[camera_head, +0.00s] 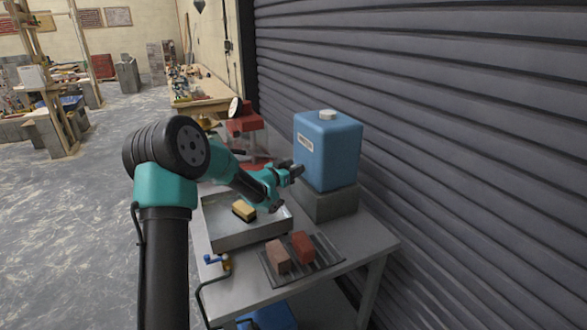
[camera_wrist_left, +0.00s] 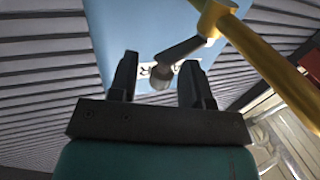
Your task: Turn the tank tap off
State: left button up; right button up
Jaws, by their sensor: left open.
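The blue tank (camera_head: 328,150) with a white cap stands on a grey block at the back of the metal table. In the left wrist view, the brass tap (camera_wrist_left: 262,62) crosses the upper right, and its grey lever (camera_wrist_left: 180,62) slants down to the left. The tank's blue face is behind it. My left gripper (camera_head: 296,171) is at the tank's left side and hides the tap in the head view. In the wrist view its jaws (camera_wrist_left: 159,82) are apart, with the lever's rounded end appearing between them; I cannot tell whether they touch it.
A metal tray (camera_head: 253,237) with a yellow sponge (camera_head: 244,210) sits below my left arm. Two bricks (camera_head: 290,252) lie on a dark rack in front. A blue-handled valve (camera_head: 217,261) is at the table's left edge. A grey shutter (camera_head: 450,130) closes the right side.

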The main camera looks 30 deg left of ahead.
pick_arm(q)
jog(key=shift+c, duration=0.2)
grip_shut()
jog(key=shift+w+y, duration=0.1)
jog(key=shift+y, duration=0.2)
jog(key=shift+w+d+r+n+y, duration=0.1)
jog(key=shift+w+d+n+y, duration=0.2)
jog(key=shift+n+y, duration=0.8)
jog(key=shift+w+d+f+n+y, duration=0.1)
jog(key=shift+w+d+n+y, duration=0.2)
jog(key=shift+n+y, duration=0.8)
jog(key=shift+w+d+r+n+y, duration=0.1)
jog(key=shift+w+d+n+y, duration=0.3)
jog(key=shift+y, duration=1.3)
jog(key=shift+s+a, duration=0.1)
jog(key=shift+s, duration=0.05)
jog(key=shift+o, duration=0.2)
grip_release()
